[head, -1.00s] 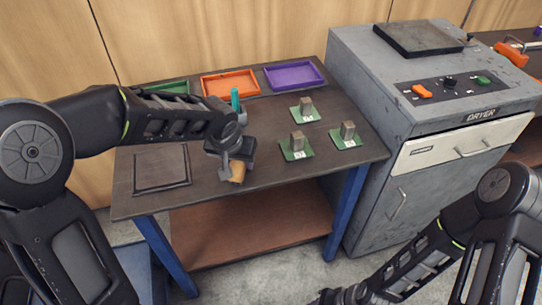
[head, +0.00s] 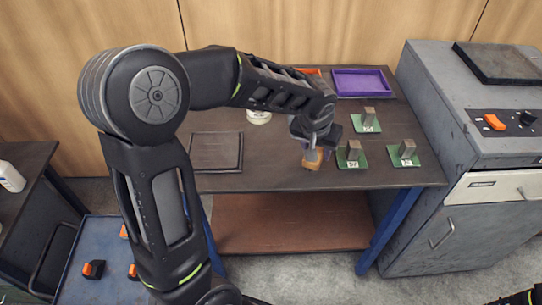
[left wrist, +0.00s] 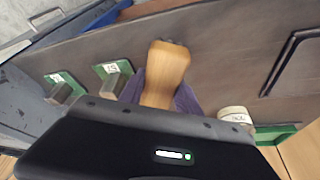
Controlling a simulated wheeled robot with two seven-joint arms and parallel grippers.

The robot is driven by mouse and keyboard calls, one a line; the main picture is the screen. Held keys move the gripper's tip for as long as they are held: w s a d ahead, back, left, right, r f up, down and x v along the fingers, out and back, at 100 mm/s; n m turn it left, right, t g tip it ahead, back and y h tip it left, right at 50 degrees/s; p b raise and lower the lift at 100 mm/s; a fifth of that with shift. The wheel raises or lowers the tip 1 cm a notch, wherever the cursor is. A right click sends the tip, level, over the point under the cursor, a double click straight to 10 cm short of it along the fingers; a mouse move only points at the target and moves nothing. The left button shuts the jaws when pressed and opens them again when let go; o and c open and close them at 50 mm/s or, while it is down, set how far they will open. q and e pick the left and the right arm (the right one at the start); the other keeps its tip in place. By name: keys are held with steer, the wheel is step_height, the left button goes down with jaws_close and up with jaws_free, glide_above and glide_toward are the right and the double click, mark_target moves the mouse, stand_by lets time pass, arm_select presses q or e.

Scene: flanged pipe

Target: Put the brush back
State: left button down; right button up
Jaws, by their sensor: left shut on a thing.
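The brush (head: 313,165) shows its tan wooden part below my left gripper, over the front part of the dark table (head: 270,180). My left gripper (head: 312,152) is shut on it. In the left wrist view the wooden part of the brush (left wrist: 166,70) points away from the gripper, between the two dark fingers (left wrist: 160,95). The brush's other end is hidden behind the gripper body. I cannot tell whether the brush touches the table. My right gripper is out of view.
A dark square frame (head: 216,152) and a white jar (head: 258,117) are on the table's left. Several green plates with metal blocks (head: 352,158) are on its right. A purple tray (head: 362,82) and a partly hidden orange tray (head: 308,71) stand behind. The grey dryer (head: 440,115) stands right.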

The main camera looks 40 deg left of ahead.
arm_select(q)
steer(key=s+a+r+n, duration=0.2)
steer(key=a+r, duration=0.1)
steer(key=a, duration=0.3)
steer(key=s+a+r+n+g+y+p, duration=0.1)
steer(key=a+r+n, duration=0.2)
steer(key=a, duration=0.3)
steer(key=shift+s+a+y, duration=0.15)
steer(key=shift+s+y, duration=0.15)
steer(key=shift+s, duration=0.05)
steer(key=shift+f+p, duration=0.5)
steer(key=shift+f, duration=2.7)
steer(key=shift+f, duration=0.1)
step_height(320, 180, down, 3)
steer(key=shift+f, duration=0.3)
